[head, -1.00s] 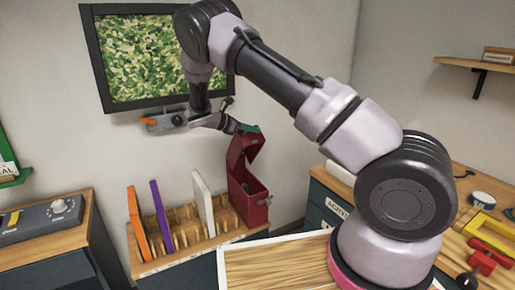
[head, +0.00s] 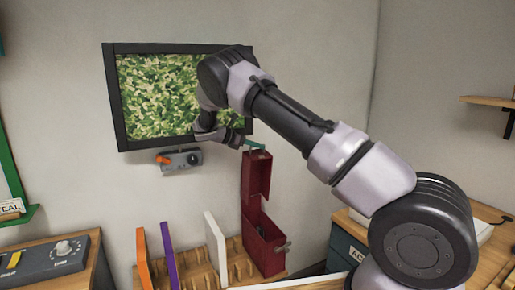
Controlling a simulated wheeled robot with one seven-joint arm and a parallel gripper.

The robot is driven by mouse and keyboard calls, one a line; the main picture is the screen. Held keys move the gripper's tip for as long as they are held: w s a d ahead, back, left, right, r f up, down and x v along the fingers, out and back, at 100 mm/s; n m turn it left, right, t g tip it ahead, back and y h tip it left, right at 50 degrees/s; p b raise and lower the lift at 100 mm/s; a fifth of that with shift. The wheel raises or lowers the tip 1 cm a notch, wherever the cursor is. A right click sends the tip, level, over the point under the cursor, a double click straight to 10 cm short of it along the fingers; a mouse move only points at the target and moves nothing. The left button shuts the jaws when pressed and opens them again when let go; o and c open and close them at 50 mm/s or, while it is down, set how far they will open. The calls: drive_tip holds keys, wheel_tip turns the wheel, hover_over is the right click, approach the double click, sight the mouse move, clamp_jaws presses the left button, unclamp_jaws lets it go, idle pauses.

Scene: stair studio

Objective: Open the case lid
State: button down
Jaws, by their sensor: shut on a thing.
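The red case (head: 264,245) stands at the right end of the wooden rack. Its lid (head: 257,177) is raised and stands nearly upright above the back of the case, so the case is open. A green strip (head: 254,145) runs along the lid's top edge. My gripper (head: 244,143) is at that top edge, shut on the lid by the green strip. The fingers are small and partly hidden by my wrist. A grey latch shows on the right side of the case. The inside of the case is dark and little of it shows.
The wooden rack (head: 190,272) holds an orange, a purple and a white panel (head: 215,249) left of the case. A framed green picture (head: 160,95) and a grey box with an orange lever (head: 180,160) are on the wall behind my arm.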

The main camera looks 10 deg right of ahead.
drive_tip(key=shift+d+f, duration=0.15)
drive_tip(key=shift+f, duration=0.05)
drive_tip(key=c, duration=0.9)
unclamp_jaws()
drive_tip(key=v, duration=1.1)
drive_tip(key=shift+w, duration=0.1)
